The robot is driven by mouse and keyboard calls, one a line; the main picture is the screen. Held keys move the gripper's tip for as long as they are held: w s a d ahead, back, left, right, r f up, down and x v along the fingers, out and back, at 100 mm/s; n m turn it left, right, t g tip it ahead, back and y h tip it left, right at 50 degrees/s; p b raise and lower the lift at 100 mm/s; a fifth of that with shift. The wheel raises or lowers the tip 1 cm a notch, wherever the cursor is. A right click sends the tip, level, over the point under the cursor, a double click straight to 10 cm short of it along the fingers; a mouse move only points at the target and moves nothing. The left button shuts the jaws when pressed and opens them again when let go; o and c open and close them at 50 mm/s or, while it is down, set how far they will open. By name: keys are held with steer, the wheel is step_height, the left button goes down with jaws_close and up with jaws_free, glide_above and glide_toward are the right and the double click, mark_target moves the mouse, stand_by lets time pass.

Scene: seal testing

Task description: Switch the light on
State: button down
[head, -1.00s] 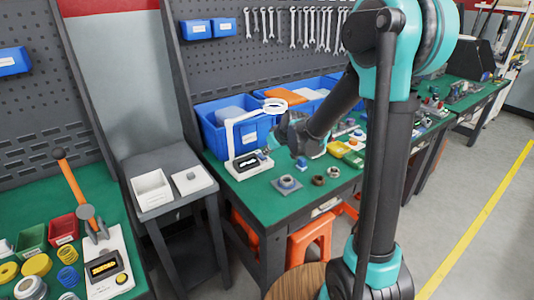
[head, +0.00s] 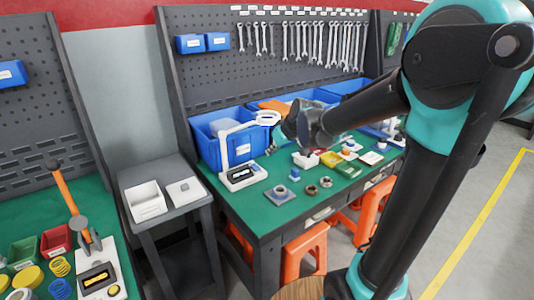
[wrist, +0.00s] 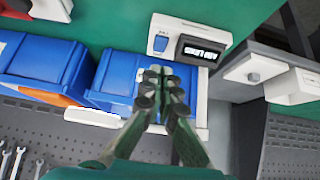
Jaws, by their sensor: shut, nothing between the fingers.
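The lamp is white, with a display base (head: 232,186) on the green bench and a ring head (head: 268,117) on a bent stem. In the wrist view its base (wrist: 214,33) lies above my fingers, with a dark display and a blue rocker switch (wrist: 160,43) beside it. My gripper (head: 272,148) is just right of the lamp in the head view. In the wrist view my gripper (wrist: 160,72) has its fingers together and empty, apart from the switch in the picture. Whether the lamp is lit is unclear.
Blue bins (head: 208,148) stand behind the lamp against the pegboard. Metal fittings (head: 280,192) and small parts lie to the right on the bench. A grey side table (head: 160,180) with white boxes is at left. Orange stools (head: 305,250) stand beneath the bench.

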steer(key=shift+s+d+r, duration=0.25)
steer(key=shift+s+r, duration=0.1)
steer(key=shift+s, duration=0.05)
steer(key=shift+d, duration=0.1)
steer(key=s+d+f+m+h, duration=0.1)
steer(key=s+d+f+m, duration=0.1)
steer(key=s+d+f, duration=0.3)
steer(key=s+d+f+m+g+h, duration=0.1)
steer(key=s+d+f, duration=0.4)
steer(key=s, duration=0.5)
steer(key=s+d+f+m+g+h, duration=0.1)
steer(key=s+d+f+m, duration=0.3)
steer(key=s, duration=0.4)
steer(key=d+f+h, duration=0.1)
steer(key=d, duration=0.1)
steer(key=shift+d+h, duration=0.3)
